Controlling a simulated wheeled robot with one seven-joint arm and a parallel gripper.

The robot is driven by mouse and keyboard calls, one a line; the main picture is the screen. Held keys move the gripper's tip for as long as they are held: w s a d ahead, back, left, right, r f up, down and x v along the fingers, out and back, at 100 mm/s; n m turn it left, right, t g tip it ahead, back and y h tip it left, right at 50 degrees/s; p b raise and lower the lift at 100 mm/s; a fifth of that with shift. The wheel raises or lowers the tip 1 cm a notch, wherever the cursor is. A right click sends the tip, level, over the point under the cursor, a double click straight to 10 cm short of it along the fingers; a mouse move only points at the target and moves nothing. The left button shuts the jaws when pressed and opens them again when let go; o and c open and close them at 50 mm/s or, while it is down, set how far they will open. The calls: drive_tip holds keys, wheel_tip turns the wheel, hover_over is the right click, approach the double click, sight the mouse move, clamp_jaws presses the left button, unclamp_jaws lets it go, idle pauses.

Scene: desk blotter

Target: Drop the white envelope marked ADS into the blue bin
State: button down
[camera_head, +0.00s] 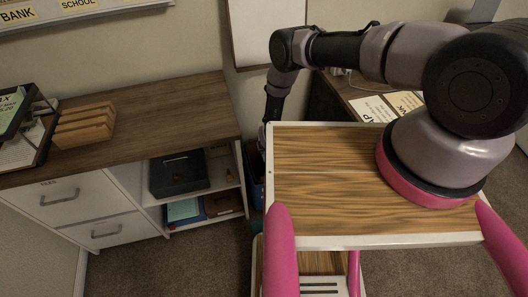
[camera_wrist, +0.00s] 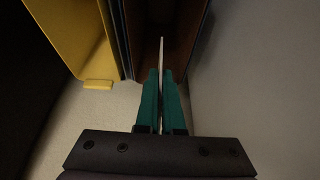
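In the wrist view my gripper (camera_wrist: 160,72) has its two teal fingers closed on a thin white envelope (camera_wrist: 161,52), seen edge-on. Its marking cannot be read. The envelope points into a narrow opening with dark bluish side walls and a brown-looking inside. In the head view part of a blue bin (camera_head: 254,188) shows low in the gap between the cabinet and my tray. My arm reaches down behind the tray there, and my gripper and the envelope are hidden in that view.
A yellow bin (camera_wrist: 72,38) stands left of the opening in the wrist view, and a plain grey surface (camera_wrist: 260,70) is close on the right. The wooden-topped cabinet (camera_head: 150,105) borders the gap. A desk with paper cards (camera_head: 373,109) is at back right.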

drive_tip(key=c, duration=1)
unclamp_jaws()
drive_tip(key=shift+o, duration=0.2)
drive_tip(key=v, duration=1)
drive_tip(key=shift+s+r, duration=0.15)
drive_tip(key=shift+r, duration=0.25)
